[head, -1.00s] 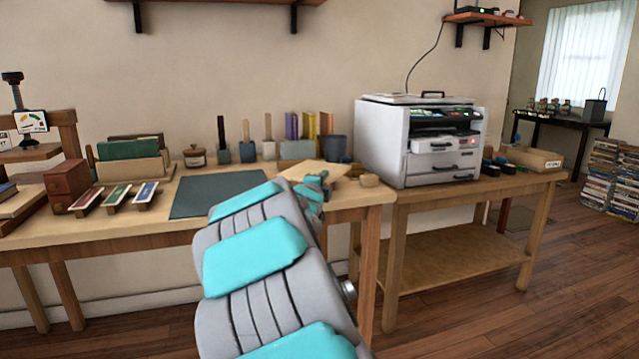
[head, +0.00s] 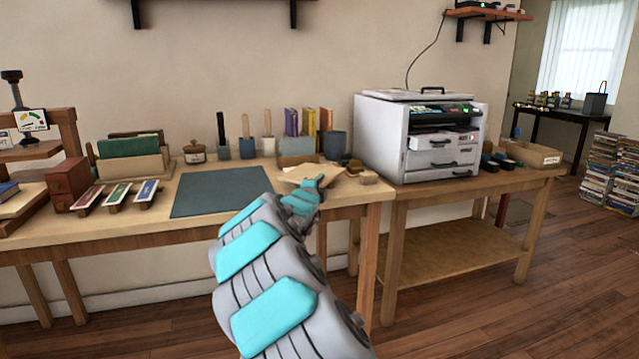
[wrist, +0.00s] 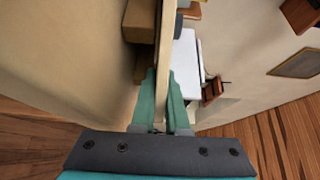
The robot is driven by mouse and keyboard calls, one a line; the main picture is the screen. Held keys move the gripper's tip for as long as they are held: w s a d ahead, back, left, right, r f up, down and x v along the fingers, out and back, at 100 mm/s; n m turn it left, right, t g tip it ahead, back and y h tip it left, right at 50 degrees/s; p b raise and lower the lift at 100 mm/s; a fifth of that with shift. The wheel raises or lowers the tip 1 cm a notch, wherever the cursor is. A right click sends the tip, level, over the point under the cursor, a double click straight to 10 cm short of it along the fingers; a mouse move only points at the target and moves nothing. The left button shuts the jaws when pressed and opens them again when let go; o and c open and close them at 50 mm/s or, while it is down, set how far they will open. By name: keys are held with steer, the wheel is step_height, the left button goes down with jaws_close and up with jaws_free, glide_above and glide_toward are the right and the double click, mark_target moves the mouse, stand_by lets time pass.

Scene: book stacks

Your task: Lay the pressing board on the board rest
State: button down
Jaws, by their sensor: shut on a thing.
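My gripper (head: 318,182) is at the right end of the workbench. In the wrist view my gripper (wrist: 161,84) has its teal fingers shut on a thin pale wooden board (wrist: 165,40), seen edge-on between them. In the head view the pressing board (head: 296,172) shows as a tilted tan sheet, partly hidden by my gripper. Small wooden blocks (head: 369,178) sit just right of it near the bench end; I cannot tell whether they are the board rest. Whether the board touches anything is also unclear.
A dark cutting mat (head: 220,193) lies clear at the bench middle. A white printer (head: 420,138) stands on the right-hand table. Brushes in holders, a dark cup (head: 334,145) and upright books line the back. Colour strips (head: 117,194) and a card box are at left.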

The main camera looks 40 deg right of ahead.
steer(key=shift+f, duration=0.1)
steer(key=c, duration=0.9)
jaws_free()
steer(key=shift+a, duration=0.1)
steer(key=b+v, duration=0.2)
steer(key=v, duration=0.9)
steer(key=shift+s+a, duration=0.3)
